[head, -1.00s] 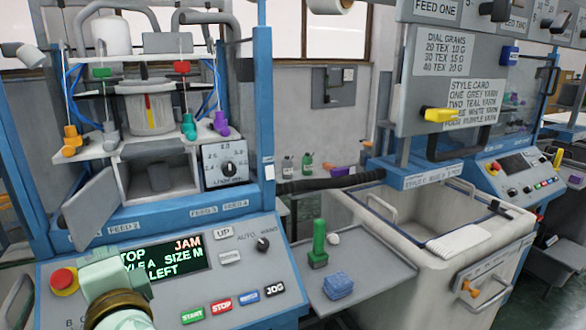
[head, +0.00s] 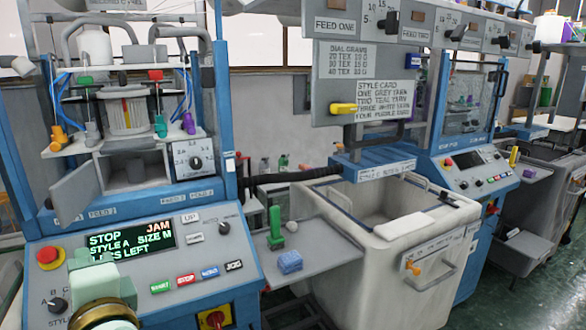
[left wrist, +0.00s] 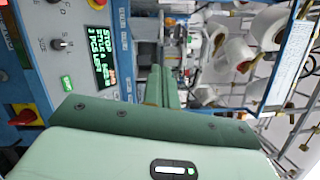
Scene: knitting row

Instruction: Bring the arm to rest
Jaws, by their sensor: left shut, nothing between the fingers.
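My left arm comes in at the lower left of the head view, pale green with a gold ring. Its left gripper (head: 88,262) is in front of the knitting machine's control panel (head: 215,255), beside the selector knob, and partly hidden by its own wrist. In the left wrist view the green fingers (left wrist: 163,88) are together with nothing between them. The panel display (head: 131,241) reads STOP, JAM, STYLE A, SIZE M; its last line is partly covered by the gripper. My right gripper is in neither view.
A red stop button (head: 50,257) is close to the left gripper. Yarn cones (left wrist: 272,27) show in the wrist view.

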